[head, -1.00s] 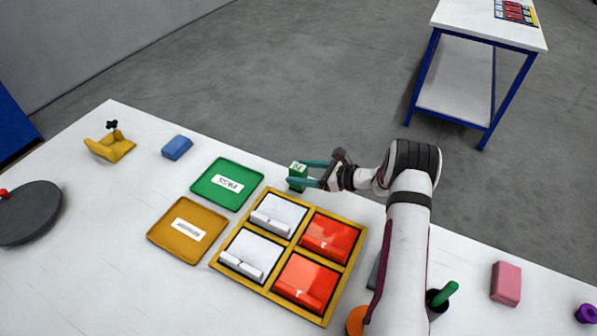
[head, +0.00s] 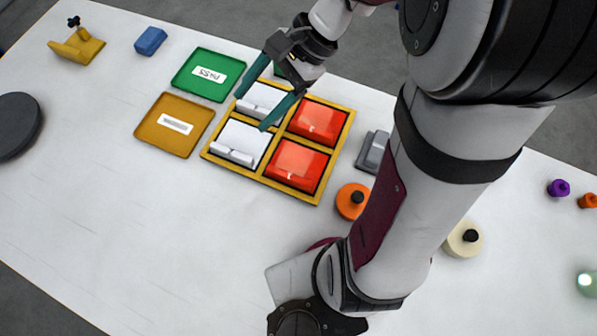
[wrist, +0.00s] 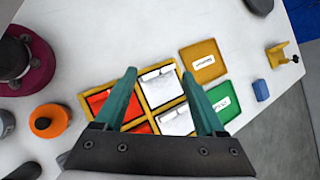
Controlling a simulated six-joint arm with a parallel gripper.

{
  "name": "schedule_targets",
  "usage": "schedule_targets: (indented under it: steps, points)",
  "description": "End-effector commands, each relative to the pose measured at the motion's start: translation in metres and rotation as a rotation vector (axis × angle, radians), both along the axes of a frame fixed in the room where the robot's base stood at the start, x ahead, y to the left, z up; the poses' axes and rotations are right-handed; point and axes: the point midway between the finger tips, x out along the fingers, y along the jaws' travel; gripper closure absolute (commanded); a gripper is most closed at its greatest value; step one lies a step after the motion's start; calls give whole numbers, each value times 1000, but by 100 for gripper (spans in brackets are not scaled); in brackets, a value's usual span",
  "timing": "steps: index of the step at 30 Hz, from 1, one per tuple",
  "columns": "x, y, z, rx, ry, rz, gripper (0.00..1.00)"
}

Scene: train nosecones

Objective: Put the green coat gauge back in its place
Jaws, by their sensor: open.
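The green coat gauge (head: 278,69) shows only as a small green patch behind my gripper in the head view, just beyond the far edge of the yellow-framed tray. Most of it is hidden, and I cannot make it out in the wrist view. My gripper (head: 252,112) is open and empty, with its teal fingers over the white pieces of the tray. In the wrist view my gripper (wrist: 158,74) has its fingers spread wide with nothing between them.
The yellow-framed tray (head: 228,160) holds white and red pieces. The green PASS tray (head: 185,82) and an ochre tray (head: 145,135) lie to its left. A blue block (head: 151,41) and yellow stand (head: 77,47) are farther left. An orange weight (head: 352,201) is near my arm.

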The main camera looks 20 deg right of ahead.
Motion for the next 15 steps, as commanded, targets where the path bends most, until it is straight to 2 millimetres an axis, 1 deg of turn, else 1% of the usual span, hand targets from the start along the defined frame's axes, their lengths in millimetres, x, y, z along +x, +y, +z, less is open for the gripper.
schedule_targets:
  steps: [1,2,3,6,9,12,15]
  points:
    - [-41,15,10,-106,-53,153,28]
    - [-65,18,12,-171,-80,241,28]
    - [-94,19,11,-251,-116,346,28]
    - [-142,10,5,-405,-193,543,28]
    - [-164,0,-2,-492,-237,644,28]
    - [-170,-4,-4,-520,-250,675,28]
    - [-170,-4,-4,-520,-249,674,28]
